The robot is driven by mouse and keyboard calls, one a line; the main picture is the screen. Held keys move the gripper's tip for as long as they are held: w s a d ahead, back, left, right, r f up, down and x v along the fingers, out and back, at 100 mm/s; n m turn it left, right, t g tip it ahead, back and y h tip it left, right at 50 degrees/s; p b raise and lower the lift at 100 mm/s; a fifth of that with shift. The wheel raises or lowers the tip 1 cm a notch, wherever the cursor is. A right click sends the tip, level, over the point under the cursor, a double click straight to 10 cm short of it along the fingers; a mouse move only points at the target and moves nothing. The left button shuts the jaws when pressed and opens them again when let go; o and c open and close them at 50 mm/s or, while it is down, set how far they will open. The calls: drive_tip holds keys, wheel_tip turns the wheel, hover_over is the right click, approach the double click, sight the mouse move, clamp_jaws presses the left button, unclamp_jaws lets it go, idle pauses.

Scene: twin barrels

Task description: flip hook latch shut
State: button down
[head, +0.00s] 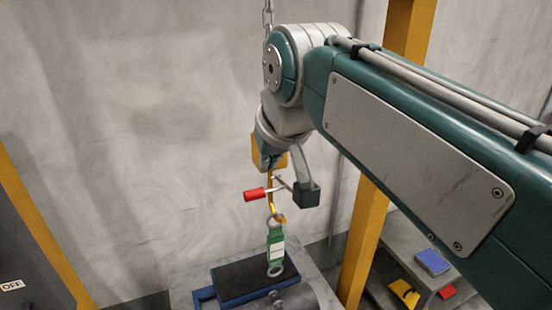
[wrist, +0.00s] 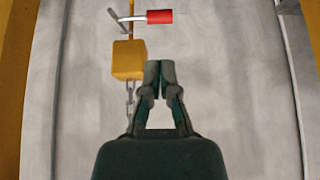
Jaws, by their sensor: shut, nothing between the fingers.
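A yellow hook block (head: 282,160) hangs from a chain, with an orange hook (head: 281,214) below it. The block (wrist: 128,60) also shows in the wrist view, where the picture is upside down. A red handle (head: 255,194) on a thin metal bar sticks out to the left of the hook; the handle (wrist: 159,17) also shows in the wrist view. A grey slanted piece (wrist: 117,21) is by the bar. Whether the latch closes the hook cannot be told. My gripper (wrist: 160,72) is shut and empty, beside the block and apart from the handle.
A green link (head: 275,238) hangs from the hook, its lower ring (head: 275,270) over a dark pad (head: 240,281) and a grey cylinder (head: 298,298). A yellow post (head: 362,235) stands to the right. The wall space left of the hook is clear.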

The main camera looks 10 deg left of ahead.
sight(256, 193)
drive_tip(key=x, duration=1.1)
drive_tip(key=shift+w+a+f, duration=0.1)
drive_tip(key=shift+w+f, duration=0.15)
drive_tip(key=shift+f, duration=0.1)
